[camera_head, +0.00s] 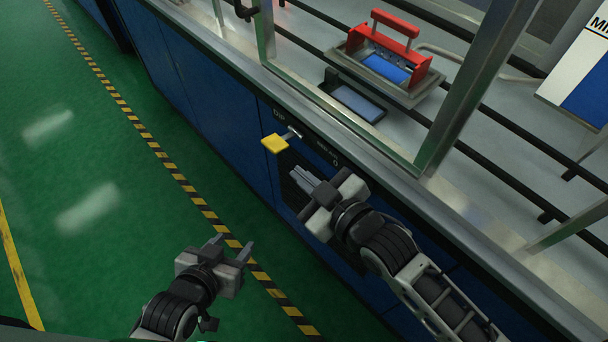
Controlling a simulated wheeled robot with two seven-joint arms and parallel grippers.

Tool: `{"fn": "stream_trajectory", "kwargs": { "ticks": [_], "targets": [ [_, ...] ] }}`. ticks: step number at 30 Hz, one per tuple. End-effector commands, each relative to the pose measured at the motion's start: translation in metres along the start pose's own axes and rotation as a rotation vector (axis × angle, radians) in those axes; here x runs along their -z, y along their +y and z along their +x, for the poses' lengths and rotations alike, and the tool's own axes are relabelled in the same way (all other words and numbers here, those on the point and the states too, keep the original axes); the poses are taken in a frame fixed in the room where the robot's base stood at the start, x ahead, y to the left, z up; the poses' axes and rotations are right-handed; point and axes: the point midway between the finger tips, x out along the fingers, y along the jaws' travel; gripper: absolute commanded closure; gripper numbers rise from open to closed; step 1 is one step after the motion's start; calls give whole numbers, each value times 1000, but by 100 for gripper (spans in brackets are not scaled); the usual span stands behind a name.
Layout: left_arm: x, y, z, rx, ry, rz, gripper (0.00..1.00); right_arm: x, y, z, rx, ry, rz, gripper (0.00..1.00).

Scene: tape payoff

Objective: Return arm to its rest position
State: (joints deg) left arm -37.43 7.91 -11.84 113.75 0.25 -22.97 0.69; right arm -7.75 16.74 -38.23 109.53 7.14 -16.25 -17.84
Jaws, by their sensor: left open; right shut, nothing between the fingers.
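My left gripper (232,248) is open and empty at the lower left, over the green floor and its striped line. My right gripper (298,177) is shut with nothing between its fingers. It is in front of the blue machine's side panel, just below a yellow handle (275,143) on a short metal shaft. A small gap shows between its fingertips and the yellow handle. My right arm reaches in from the lower right corner.
The blue machine (190,75) runs diagonally, with metal frame posts (462,95) along its edge. A red-handled fixture (393,45) with a blue part stands on top, beside a small blue tray (358,103). The green floor (95,160) at left is clear.

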Motion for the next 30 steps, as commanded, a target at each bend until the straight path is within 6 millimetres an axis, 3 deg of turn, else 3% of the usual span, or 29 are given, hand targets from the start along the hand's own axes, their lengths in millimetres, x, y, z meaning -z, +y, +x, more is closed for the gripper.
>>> {"fn": "stream_trajectory", "kwargs": {
  "ticks": [15, 17, 19, 24, 27, 30],
  "targets": [
    [0, 0, 0, -1, 0, 0, 50, -7, 1, -4, -13, -20, 31, 100],
    [0, 0, 0, -1, 0, 0, 50, -21, 3, -12, -40, -59, 90, 100],
    [0, 0, 0, -1, 0, 1, 50, -48, 7, -30, -91, -133, 190, 100],
    [1, 0, -1, 0, 0, 1, 50, -121, 13, -92, -243, -336, 426, 100],
    [0, 0, -1, 0, 0, 1, 50, -148, 13, -122, -305, -419, 504, 100],
    [1, 0, -1, 0, 0, 1, 50, -162, 12, -140, -340, -462, 543, 100]
  ]
}}
